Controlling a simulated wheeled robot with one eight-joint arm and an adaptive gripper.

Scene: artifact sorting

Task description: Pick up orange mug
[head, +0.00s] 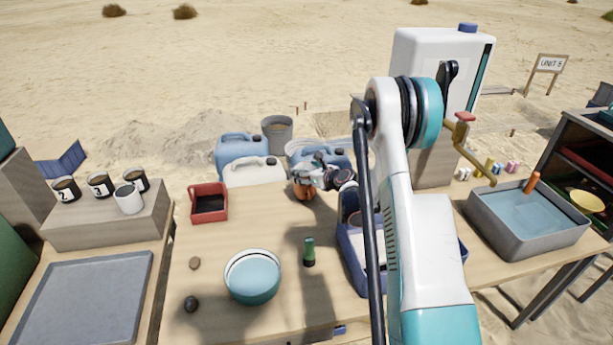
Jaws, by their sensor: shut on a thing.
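The orange mug (304,190) is a small orange-brown shape at the far edge of the wooden table, in the middle of the head view. My gripper (308,177) is right over it and shut on it. The gripper's fingers and wrist hide the top and right side of the mug. I cannot tell whether the mug still touches the table.
A red bin (209,203) stands left of the mug. A teal bowl (252,277) and a green-topped bottle (309,251) are nearer. A blue bin (351,262) lies partly behind my arm. Jugs (254,172) stand beyond the table. The table's middle is mostly clear.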

